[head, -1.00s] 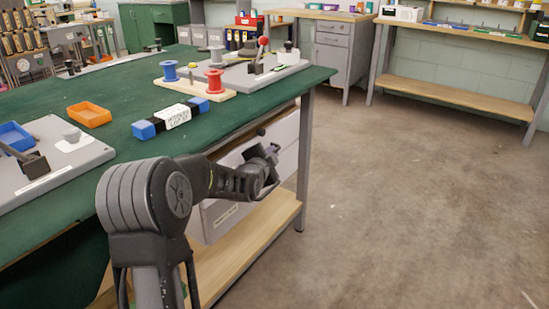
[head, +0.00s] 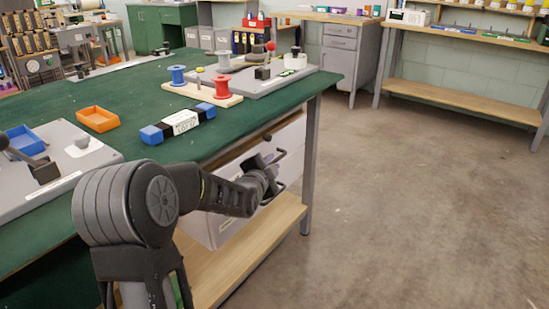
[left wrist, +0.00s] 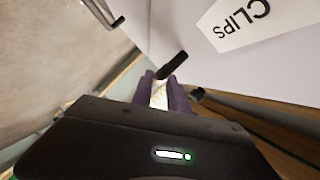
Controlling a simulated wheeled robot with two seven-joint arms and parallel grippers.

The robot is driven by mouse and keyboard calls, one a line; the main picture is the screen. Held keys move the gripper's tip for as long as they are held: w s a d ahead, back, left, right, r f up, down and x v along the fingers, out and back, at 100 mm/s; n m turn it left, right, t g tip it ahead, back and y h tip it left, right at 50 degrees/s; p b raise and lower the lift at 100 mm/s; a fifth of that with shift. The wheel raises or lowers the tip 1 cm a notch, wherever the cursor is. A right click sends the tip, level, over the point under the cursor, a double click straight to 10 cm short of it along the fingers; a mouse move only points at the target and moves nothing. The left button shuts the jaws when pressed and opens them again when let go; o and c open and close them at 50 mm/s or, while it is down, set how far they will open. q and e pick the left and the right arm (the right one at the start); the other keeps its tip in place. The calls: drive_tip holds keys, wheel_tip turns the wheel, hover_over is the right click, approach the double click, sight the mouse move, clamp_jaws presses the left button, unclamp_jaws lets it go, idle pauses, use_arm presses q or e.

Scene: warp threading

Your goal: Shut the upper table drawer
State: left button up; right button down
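The pale grey drawer unit (head: 290,140) hangs under the green table's right end. I cannot tell clearly how far its upper drawer stands out, since my arm covers much of the front. My left gripper (head: 274,171) is in front of the drawer fronts, near a dark handle. In the left wrist view, the two fingers (left wrist: 165,95) stand a little apart with a light gap between them. A black handle bar (left wrist: 173,65) lies just beyond their tips; contact is unclear. A pale drawer front (left wrist: 200,70) with an upside-down "CLIPS" label fills the right. My right gripper is not in view.
The green tabletop (head: 125,95) carries an orange tray (head: 98,119), a blue-ended block (head: 178,124) and spools on a board (head: 204,96). A wooden lower shelf (head: 235,260) runs below the drawers. A table leg (head: 311,165) stands right of them. The floor to the right is clear.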

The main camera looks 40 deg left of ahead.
use_arm(q)
drive_tip(key=v, duration=0.3)
drive_tip(key=shift+f, duration=0.1)
idle(0.4)
